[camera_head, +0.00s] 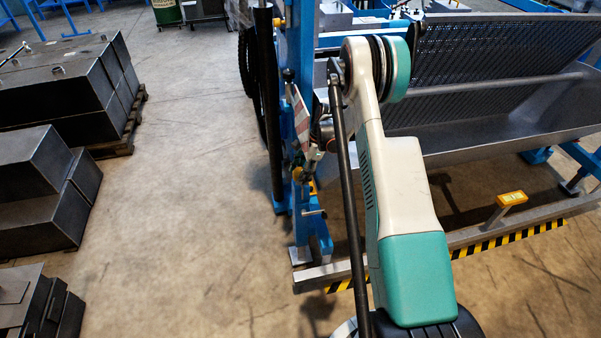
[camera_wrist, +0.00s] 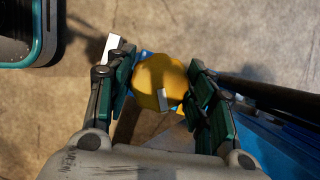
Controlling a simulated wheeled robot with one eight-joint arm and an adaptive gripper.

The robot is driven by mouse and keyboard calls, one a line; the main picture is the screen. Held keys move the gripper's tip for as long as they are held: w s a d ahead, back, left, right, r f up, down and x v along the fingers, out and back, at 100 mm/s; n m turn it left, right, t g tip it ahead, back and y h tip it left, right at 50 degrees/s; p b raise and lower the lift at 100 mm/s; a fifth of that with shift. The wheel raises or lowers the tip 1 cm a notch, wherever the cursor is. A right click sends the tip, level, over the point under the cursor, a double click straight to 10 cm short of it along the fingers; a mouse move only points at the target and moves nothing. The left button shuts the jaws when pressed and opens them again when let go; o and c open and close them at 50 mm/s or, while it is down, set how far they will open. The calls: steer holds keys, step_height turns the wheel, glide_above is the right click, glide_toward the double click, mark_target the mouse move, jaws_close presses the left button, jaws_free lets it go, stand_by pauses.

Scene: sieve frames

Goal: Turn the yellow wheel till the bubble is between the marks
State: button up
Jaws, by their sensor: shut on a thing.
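The yellow wheel (camera_wrist: 157,75) is in the middle of the wrist view, a rounded yellow knob with a pale mark on its near side. My gripper (camera_wrist: 160,64) is shut on it, with one green-padded finger at each side. A small yellow block with a pale window (camera_head: 512,198), which looks like the level, sits on a short post at the right of the machine's base frame. The bubble and its marks are too small to make out.
A blue upright (camera_head: 299,50) and a dark pole stand close to my gripper. A grey mesh sieve trough (camera_head: 480,140) lies to the right, above a rail with black-and-yellow tape (camera_head: 500,242). Dark metal boxes (camera_head: 50,90) stand at left. The floor between is clear.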

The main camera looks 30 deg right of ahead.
steer(key=o, duration=1)
